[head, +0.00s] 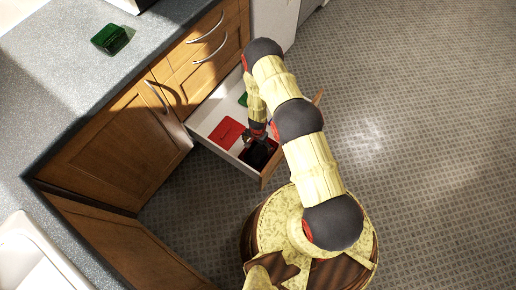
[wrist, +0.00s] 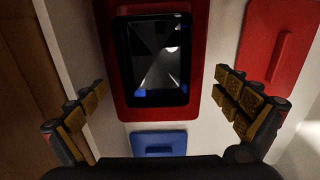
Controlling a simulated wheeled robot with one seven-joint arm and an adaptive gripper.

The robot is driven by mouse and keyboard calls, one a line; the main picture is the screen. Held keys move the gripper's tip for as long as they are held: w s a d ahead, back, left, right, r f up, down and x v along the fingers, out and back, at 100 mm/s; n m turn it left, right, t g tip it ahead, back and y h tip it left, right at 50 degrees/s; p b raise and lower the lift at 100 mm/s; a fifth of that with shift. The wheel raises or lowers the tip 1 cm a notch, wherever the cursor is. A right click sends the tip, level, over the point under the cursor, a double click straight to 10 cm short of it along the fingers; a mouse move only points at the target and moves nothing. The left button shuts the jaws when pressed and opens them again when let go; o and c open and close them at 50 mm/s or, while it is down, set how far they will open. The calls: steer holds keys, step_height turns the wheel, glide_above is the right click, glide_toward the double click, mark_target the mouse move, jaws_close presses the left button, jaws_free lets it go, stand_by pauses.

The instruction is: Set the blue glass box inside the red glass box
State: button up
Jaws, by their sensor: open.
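In the wrist view, a dark, shiny open box with blue lower corners, which looks like the blue glass box (wrist: 152,60), sits within the red rim of the red glass box (wrist: 198,55). How deep it sits is hard to tell. My gripper (wrist: 160,84) is open, with one finger on each side of the boxes and nothing between the pads touching them that I can see. In the head view my gripper (head: 257,137) is low over the open drawer (head: 205,120), where the boxes show only as a dark patch partly hidden by my arm.
A blue lid (wrist: 158,143) lies below the boxes and a red lid (wrist: 275,45) to their right; the red lid also shows in the head view (head: 227,132). A green piece (head: 243,100) lies farther back in the drawer. A green box (head: 110,39) stands on the counter (head: 60,80).

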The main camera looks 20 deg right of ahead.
steer(key=w+a+r+n+t+p, duration=0.1)
steer(key=w+r, duration=0.2)
steer(key=r, duration=0.7)
steer(key=w+a+r+n+y+p, duration=0.1)
steer(key=w+r+p, duration=0.15)
steer(key=r, duration=0.75)
steer(key=w+a+r+t+p, duration=0.1)
steer(key=w+r, duration=0.2)
steer(key=r, duration=0.7)
step_height(320, 180, up, 21)
steer(key=a+n+y, duration=0.1)
steer(key=n, duration=0.2)
steer(key=s+r+n+t, duration=0.1)
steer(key=s+r+n, duration=0.1)
steer(key=s+r, duration=0.55)
steer(key=s+r+n+t, duration=0.1)
steer(key=s+r, duration=0.3)
steer(key=r, duration=0.6)
steer(key=s+d+r+n+h, duration=0.1)
steer(key=s+d+r, duration=0.1)
steer(key=s+r, duration=0.3)
steer(key=s+d+r+n+t+h, duration=0.1)
steer(key=s+r, duration=0.3)
steer(key=s, duration=1)
steer(key=shift+d+r+n+t, duration=0.3)
steer(key=shift+d+r+n, duration=0.1)
steer(key=shift+d, duration=0.1)
